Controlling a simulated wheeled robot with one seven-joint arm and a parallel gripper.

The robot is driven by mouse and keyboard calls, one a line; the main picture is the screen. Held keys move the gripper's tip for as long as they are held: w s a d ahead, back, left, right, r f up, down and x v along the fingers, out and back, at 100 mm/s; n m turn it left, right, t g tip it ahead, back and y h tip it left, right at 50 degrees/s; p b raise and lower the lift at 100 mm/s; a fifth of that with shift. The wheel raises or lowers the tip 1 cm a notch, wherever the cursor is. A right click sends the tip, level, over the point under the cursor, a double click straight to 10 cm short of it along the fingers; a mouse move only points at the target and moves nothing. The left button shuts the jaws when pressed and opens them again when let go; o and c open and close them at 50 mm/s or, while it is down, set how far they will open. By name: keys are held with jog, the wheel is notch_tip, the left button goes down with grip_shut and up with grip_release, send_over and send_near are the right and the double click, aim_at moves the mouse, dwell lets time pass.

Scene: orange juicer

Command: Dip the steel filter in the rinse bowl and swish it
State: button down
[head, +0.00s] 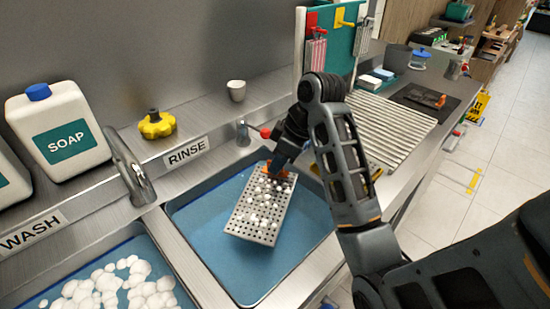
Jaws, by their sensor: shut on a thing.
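The steel filter (258,218) is a perforated grey plate with white foam clumps on its face. My gripper (281,165) is shut on the orange grip (280,172) at its upper end. The filter hangs tilted over the rinse bowl, a sink basin with blue water (204,210) in front of the RINSE label (186,153). Its lower end is at or just above the water; I cannot tell if it touches. My fingertips are partly hidden by the wrist.
The wash basin (118,285) with foam lies at the left. A faucet (131,172) stands between the basins. A ridged drain board (388,125) lies to the right.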

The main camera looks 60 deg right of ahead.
jog(key=shift+s+f, duration=0.15)
jog(key=shift+f, duration=1.85)
notch_tip(320, 180, down, 13)
jog(key=b, duration=0.3)
jog(key=shift+b, duration=0.4)
jog(key=shift+d, duration=0.15)
jog(key=shift+s+d, duration=0.3)
jog(key=shift+d, duration=0.55)
jog(key=shift+w+a+p, duration=0.2)
jog(key=shift+a+p, duration=0.2)
jog(key=shift+a, duration=0.25)
jog(key=shift+w+a+p, duration=0.2)
jog(key=shift+a+p, duration=0.2)
jog(key=shift+a, duration=0.3)
jog(key=shift+w+a+p, duration=0.2)
jog(key=shift+a+p, duration=0.2)
jog(key=shift+a, duration=0.25)
jog(key=shift+s+d, duration=0.3)
jog(key=shift+d, duration=0.75)
jog(key=shift+s+d, duration=0.25)
jog(key=shift+d, duration=0.75)
jog(key=shift+r+p, duration=0.1)
jog(key=shift+p, duration=0.2)
notch_tip(320, 180, up, 17)
jog(key=shift+p, duration=0.4)
